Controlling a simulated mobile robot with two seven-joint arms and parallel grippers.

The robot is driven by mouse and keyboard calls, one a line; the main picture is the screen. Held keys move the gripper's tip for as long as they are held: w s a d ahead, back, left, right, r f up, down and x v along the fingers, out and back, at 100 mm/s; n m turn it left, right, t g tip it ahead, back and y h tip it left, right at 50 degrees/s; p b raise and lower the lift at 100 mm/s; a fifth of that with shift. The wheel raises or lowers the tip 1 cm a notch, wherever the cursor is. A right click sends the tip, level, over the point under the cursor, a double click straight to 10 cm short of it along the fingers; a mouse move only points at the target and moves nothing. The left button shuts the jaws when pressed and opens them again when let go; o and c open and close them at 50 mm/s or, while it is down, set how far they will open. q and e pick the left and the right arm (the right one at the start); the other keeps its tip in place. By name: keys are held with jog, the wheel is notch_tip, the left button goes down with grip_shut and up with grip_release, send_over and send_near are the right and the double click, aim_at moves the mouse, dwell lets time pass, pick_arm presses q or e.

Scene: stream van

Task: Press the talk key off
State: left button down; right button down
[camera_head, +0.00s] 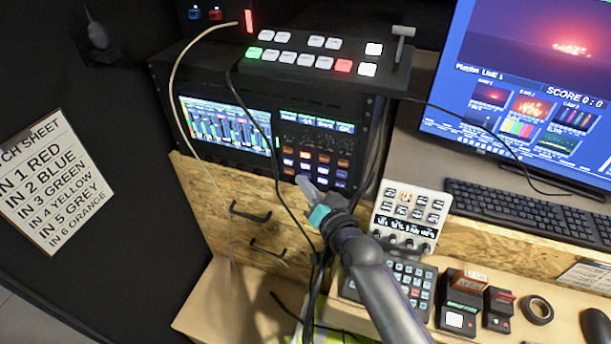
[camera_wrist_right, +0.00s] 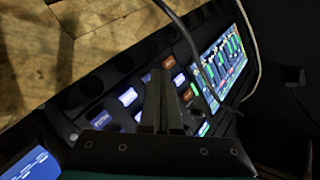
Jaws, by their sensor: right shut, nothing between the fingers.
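A key panel (camera_head: 318,160) sits in the right half of the black rack front, with rows of small orange, white and blue-lit keys under a narrow screen. It also shows in the wrist view, where lit keys (camera_wrist_right: 128,97) surround my fingers. The labels are too small to read, so I cannot tell which one is the talk key. My right gripper (camera_head: 303,183) is shut and empty, its tips at the lower left keys of this panel; in the wrist view the closed fingers (camera_wrist_right: 160,78) overlap the keys. I cannot tell if they touch. My left gripper is not in view.
Loose cables hang across the rack front, beside my right gripper. A video switcher (camera_head: 310,60) stands on top of the rack. A small white control box (camera_head: 410,215), a dark keypad (camera_head: 412,275) and a keyboard (camera_head: 530,210) lie to the right.

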jog(key=shift+s+a+p, duration=0.25)
jog(key=shift+s+p, duration=0.05)
jog(key=shift+s, duration=0.25)
jog(key=s+a+p, duration=0.2)
jog(key=s+p, duration=0.1)
jog(key=s, duration=0.2)
jog(key=shift+s+a, duration=0.15)
jog(key=shift+s, duration=0.15)
